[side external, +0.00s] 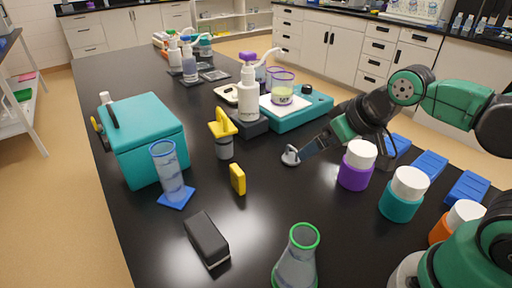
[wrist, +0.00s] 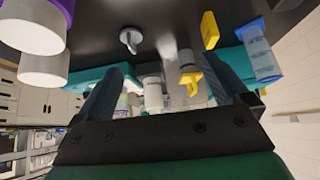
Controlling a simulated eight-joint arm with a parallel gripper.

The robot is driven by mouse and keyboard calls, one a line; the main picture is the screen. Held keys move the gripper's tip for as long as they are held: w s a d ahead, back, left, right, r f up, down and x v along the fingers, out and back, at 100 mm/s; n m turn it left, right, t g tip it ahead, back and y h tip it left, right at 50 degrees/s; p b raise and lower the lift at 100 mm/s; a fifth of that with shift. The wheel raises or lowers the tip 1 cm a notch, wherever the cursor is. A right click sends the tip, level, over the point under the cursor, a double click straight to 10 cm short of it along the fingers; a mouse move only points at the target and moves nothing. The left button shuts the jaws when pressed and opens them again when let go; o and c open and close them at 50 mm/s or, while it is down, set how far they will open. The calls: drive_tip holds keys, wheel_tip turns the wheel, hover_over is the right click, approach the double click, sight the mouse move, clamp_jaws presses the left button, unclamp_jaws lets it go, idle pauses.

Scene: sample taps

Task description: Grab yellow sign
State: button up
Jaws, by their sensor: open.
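The yellow sign (side external: 238,179) is a small upright yellow block standing on the black bench in the side view, in front of a yellow-topped grey container (side external: 223,140). In the wrist view the sign (wrist: 210,30) shows near the top, right of centre. My gripper (side external: 311,147) is above the bench, to the right of the sign and apart from it. In the wrist view its two dark fingers (wrist: 168,66) are spread wide with nothing held between them.
A grey-white hooked piece (side external: 290,156) is close to my gripper. A blue cylinder (side external: 167,168) and teal box (side external: 147,140) stand left of the sign, a black block (side external: 206,238) in front. Purple (side external: 356,168) and teal (side external: 402,194) bottles and a flask (side external: 297,260) stand right.

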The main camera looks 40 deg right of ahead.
drive_tip(key=m+g+y, duration=0.3)
drive_tip(key=m+y, duration=0.3)
drive_tip(key=m, duration=0.5)
approach(240, 171)
drive_tip(key=w+f+m+y, duration=0.1)
drive_tip(key=f+m+y, duration=0.1)
drive_tip(key=w+a+f+m+g+y, duration=0.1)
drive_tip(key=f+m+y, duration=0.1)
drive_tip(key=w+f+m+g+y, duration=0.1)
drive_tip(key=w+f+m+y, duration=0.1)
drive_tip(key=f+m, duration=0.1)
drive_tip(key=shift+a, duration=0.35)
drive_tip(key=shift+f+m+g+y, duration=0.3)
drive_tip(key=shift+f+m+y, duration=0.15)
drive_tip(key=shift+y, duration=0.15)
drive_tip(key=shift+x, duration=2.85)
drive_tip(key=shift+s, duration=0.15)
drive_tip(key=c, duration=1.3)
drive_tip(key=shift+c, duration=0.2)
